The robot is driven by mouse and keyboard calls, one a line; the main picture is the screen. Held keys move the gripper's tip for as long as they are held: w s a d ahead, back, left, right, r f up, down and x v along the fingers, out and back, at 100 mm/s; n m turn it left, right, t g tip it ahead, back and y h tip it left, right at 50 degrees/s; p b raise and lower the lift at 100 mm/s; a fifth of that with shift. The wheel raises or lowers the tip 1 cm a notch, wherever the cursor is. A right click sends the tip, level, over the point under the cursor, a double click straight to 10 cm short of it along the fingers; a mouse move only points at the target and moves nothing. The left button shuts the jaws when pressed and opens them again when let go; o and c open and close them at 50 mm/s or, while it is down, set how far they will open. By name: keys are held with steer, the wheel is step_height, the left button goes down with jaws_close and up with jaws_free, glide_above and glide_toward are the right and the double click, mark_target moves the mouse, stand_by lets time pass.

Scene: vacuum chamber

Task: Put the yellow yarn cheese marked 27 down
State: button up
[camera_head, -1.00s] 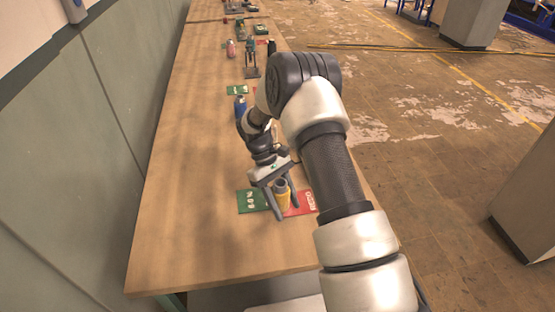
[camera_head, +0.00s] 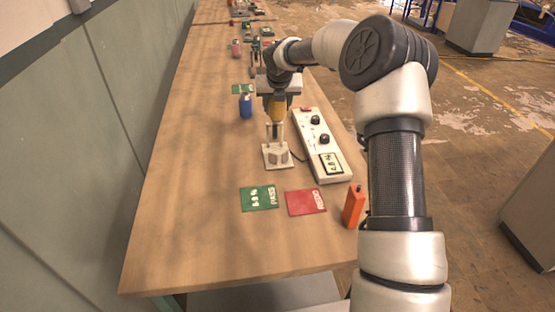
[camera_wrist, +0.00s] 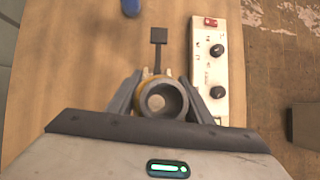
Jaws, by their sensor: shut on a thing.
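The yellow yarn cheese (camera_head: 278,105) is held between the fingers of my gripper (camera_head: 277,112). In the wrist view the cheese (camera_wrist: 160,98) shows from above as a round tube with a grey rim and yellow at its side, with one finger of my gripper (camera_wrist: 160,100) on each side. I cannot read its marking. It is upright above the table, over or just at a small pale stand (camera_head: 277,157) with thin uprights. I cannot tell whether it touches the stand.
A white box with black knobs and a display (camera_head: 321,145) stands right of the stand. Nearer are a green card (camera_head: 259,199), a red card (camera_head: 305,202) and an orange object (camera_head: 354,206). A blue bottle (camera_head: 245,106) stands behind left. The table's left side is clear.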

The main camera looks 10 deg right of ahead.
steer(key=n+b, duration=0.1)
steer(key=b, duration=0.2)
glide_toward(275, 149)
steer(key=x, duration=0.5)
steer(key=shift+w+d, duration=0.2)
steer(key=shift+p, duration=0.3)
steer(key=o, duration=1.1)
